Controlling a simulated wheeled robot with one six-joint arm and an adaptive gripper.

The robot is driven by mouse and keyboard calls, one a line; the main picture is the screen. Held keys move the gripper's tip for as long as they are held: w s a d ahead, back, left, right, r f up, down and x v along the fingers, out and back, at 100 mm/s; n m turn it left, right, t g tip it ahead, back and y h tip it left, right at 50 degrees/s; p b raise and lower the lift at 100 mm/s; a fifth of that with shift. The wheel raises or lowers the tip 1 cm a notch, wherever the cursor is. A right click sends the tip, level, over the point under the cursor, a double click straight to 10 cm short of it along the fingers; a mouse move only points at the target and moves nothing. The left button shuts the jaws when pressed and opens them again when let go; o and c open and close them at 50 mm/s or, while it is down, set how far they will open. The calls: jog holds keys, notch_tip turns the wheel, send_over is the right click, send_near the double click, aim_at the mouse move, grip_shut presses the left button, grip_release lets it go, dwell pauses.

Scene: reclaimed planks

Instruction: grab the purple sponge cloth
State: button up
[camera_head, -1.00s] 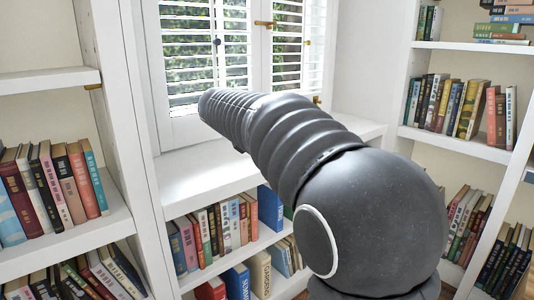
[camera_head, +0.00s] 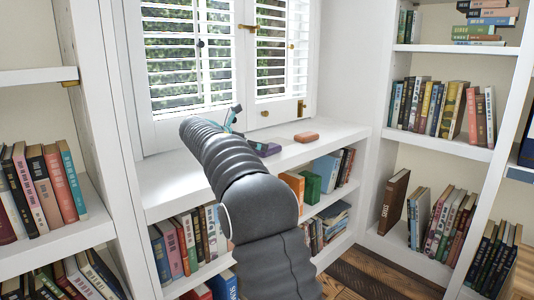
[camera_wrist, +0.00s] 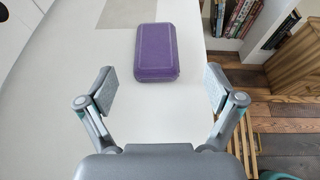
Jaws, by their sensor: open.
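The purple sponge cloth (camera_wrist: 156,52) is a thick rounded block lying flat on the white window ledge (camera_wrist: 125,125). In the wrist view it is just beyond my fingertips, roughly centred between them. My gripper (camera_wrist: 158,88) is open and empty, one finger to each side, with a gap before the cloth. In the head view the cloth (camera_head: 268,149) shows as a small purple patch beside the end of my arm, partly hidden. Most of my gripper is hidden there behind my arm.
A shuttered window (camera_head: 190,55) stands behind the ledge. Books (camera_head: 180,248) fill shelves below. In the wrist view the ledge's edge is right of the cloth, with wooden floor (camera_wrist: 280,118) beyond.

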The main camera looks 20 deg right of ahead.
aim_at(274, 149)
jog(key=shift+w+b+x, duration=0.1)
jog(key=shift+b+x, duration=0.2)
jog(key=shift+x, duration=1.45)
jog(key=shift+w+b+x, duration=0.15)
jog(key=shift+b+x, duration=0.15)
jog(key=shift+x, duration=1.4)
jog(key=shift+a+f, duration=0.15)
jog(key=c, duration=1)
